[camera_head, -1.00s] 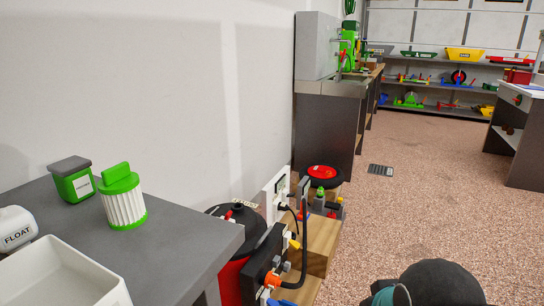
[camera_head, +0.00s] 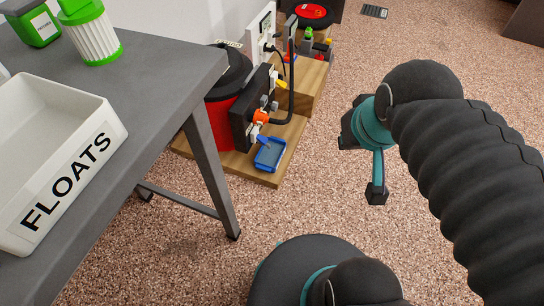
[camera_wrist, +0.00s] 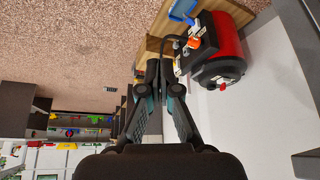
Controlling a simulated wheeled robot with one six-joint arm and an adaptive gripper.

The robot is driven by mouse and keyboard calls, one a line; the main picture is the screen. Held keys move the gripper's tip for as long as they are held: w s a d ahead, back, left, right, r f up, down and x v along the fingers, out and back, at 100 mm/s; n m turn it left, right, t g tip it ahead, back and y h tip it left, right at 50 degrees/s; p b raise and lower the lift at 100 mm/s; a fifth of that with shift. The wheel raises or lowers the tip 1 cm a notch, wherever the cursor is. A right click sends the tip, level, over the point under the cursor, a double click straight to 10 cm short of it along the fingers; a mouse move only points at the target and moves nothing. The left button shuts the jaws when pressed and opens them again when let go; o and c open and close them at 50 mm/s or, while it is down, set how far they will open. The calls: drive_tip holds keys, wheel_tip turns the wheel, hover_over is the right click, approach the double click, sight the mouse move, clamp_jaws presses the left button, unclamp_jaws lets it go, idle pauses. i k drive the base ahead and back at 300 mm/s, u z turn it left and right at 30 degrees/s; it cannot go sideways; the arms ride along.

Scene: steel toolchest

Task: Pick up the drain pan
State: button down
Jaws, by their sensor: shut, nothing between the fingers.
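A small blue tray, which looks like the drain pan (camera_head: 269,154), lies on the low wooden platform at the front edge, beside a black panel with hoses. In the wrist view, part of a blue thing, likely the same pan (camera_wrist: 183,9), shows at the top edge, cut off by the frame. My gripper (camera_wrist: 152,70) is shut and empty, with its fingertips together in the wrist view. It is well apart from the pan. In the head view my arm is at the right, over the floor.
A red tank (camera_head: 222,122) and black panel (camera_head: 252,108) stand on the wooden platform (camera_head: 232,163) just behind the pan. A grey table (camera_head: 172,78) with a FLOATS bin (camera_head: 100,163) stands at the left, its leg near the platform. The speckled floor right of the platform is clear.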

sight(266, 160)
drive_tip(key=u, duration=3.85)
drive_tip(key=k, duration=1.5)
drive_tip(key=z, duration=1.2)
